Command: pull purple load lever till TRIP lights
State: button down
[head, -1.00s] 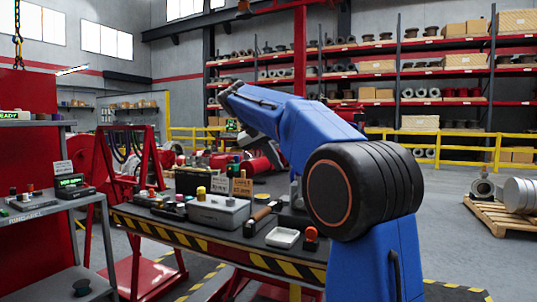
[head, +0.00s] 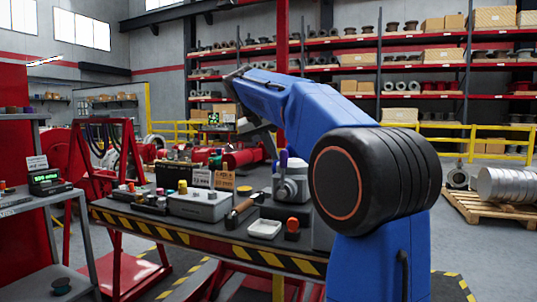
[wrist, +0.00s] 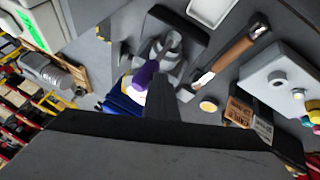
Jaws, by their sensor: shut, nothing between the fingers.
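The purple load lever (head: 283,159) stands up from a grey actuator unit (head: 291,188) on the bench, partly beside my blue arm. In the wrist view the purple lever grip (wrist: 146,74) lies just left of my gripper (wrist: 172,90), on a grey metal shaft. The gripper's dark fingers are shut with nothing between them. Whether they touch the lever I cannot tell. A small display (head: 45,177) at the left shows green lettering too small to read. I cannot make out a lit TRIP sign.
The striped-edge bench (head: 180,232) also holds a grey box with coloured knobs (head: 200,204), a wooden-handled tool (head: 243,207), a white tray (head: 264,229) and a red-orange knob (head: 292,225). In the wrist view the wooden handle (wrist: 228,57) lies right of the actuator.

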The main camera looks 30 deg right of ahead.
aim_at(286, 152)
jog(key=shift+s+d+r+t+y, duration=0.15)
jog(key=shift+s+d+t+y, duration=0.3)
jog(key=shift+s+d, duration=0.3)
jog(key=shift+s+d+m, duration=0.3)
jog(key=shift+s+d, duration=0.3)
jog(key=shift+s, duration=0.35)
